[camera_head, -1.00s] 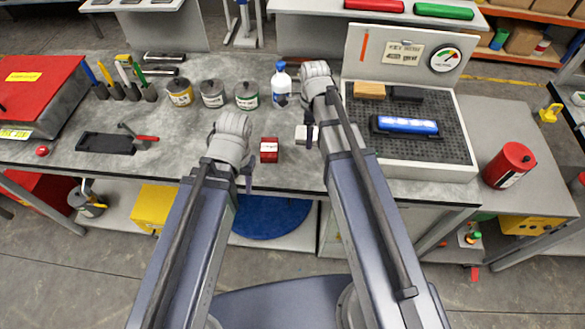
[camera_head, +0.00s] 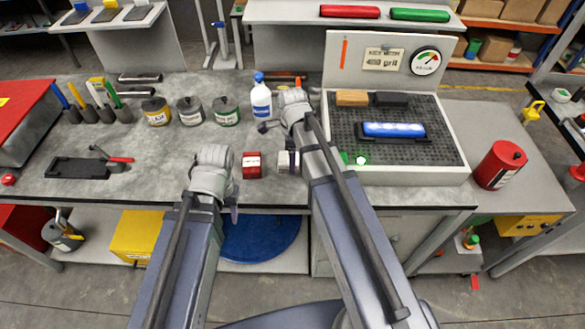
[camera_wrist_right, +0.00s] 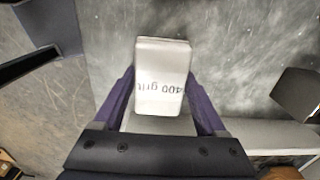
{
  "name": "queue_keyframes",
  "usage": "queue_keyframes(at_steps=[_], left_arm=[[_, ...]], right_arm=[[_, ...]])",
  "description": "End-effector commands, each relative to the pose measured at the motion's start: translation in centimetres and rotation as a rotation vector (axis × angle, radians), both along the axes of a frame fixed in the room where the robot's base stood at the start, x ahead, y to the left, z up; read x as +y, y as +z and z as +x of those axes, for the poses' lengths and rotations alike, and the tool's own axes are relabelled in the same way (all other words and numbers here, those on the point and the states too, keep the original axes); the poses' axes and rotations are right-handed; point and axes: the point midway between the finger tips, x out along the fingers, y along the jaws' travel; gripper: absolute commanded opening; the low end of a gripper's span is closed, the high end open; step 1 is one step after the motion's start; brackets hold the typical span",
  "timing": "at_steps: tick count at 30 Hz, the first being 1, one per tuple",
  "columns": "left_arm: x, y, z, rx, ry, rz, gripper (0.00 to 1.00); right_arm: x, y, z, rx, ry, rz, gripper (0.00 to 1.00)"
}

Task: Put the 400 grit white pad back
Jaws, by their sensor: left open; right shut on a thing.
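My right gripper (camera_wrist_right: 160,108) is shut on the white pad (camera_wrist_right: 162,72), which reads "400 grit" in the right wrist view. In the head view the white pad (camera_head: 287,161) is at the bench's front edge, just right of the red block (camera_head: 252,165). I cannot tell whether it touches the bench. My left gripper (camera_head: 234,200) is open and empty, in front of the bench edge and left of the pad. A shelf (camera_head: 110,17) at the far left back bears blue, yellow and grey pads.
A white bottle (camera_head: 261,100) and several cans (camera_head: 190,111) stand behind the grippers. A black tray (camera_head: 77,168) lies at left.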

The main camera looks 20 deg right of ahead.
Motion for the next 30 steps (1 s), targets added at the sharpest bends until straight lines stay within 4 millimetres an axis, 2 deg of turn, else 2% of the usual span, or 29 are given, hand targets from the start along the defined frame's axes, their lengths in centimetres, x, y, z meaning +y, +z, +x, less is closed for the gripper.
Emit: queue_keyframes(at_steps=[9,23,24,30], left_arm=[[0.0,-3.7,0.0,0.0,0.0,0.0,0.5],[0.0,-4.1,0.0,0.0,0.0,0.0,0.5],[0.0,-3.9,0.0,0.0,0.0,0.0,0.5],[0.0,-3.9,0.0,0.0,0.0,0.0,0.5]], right_arm=[[0.0,-3.7,0.0,0.0,0.0,0.0,0.29],[0.0,-4.1,0.0,0.0,0.0,0.0,0.29],[0.0,-3.9,0.0,0.0,0.0,0.0,0.78],[0.0,-3.9,0.0,0.0,0.0,0.0,1.0]])
